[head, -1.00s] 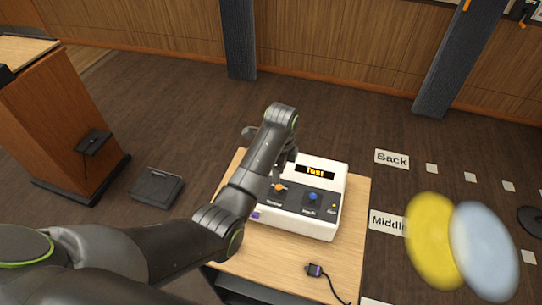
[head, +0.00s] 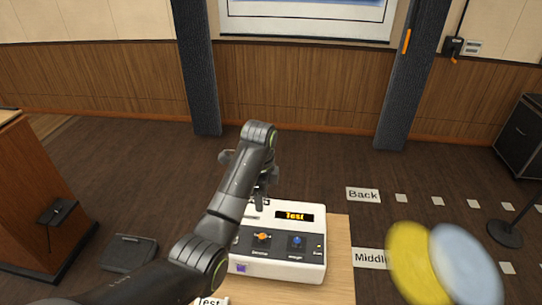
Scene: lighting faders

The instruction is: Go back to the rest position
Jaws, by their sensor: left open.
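My left arm comes in from the lower left of the head view. Its gripper (head: 262,200) is over the back left part of a white control box (head: 312,268), partly hidden behind my own wrist. The gripper is open, and I cannot tell whether it touches the box. The box stands on a small wooden table (head: 341,262). My right gripper is not in view.
A yellow disc (head: 415,262) and a pale blue disc (head: 466,262) show blurred at lower right. Floor cards read "Back" (head: 363,195) and "Middle" (head: 369,258). A wooden lectern (head: 35,190) stands at left, with a dark floor box (head: 128,253) beside it. A speaker (head: 523,138) is at far right.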

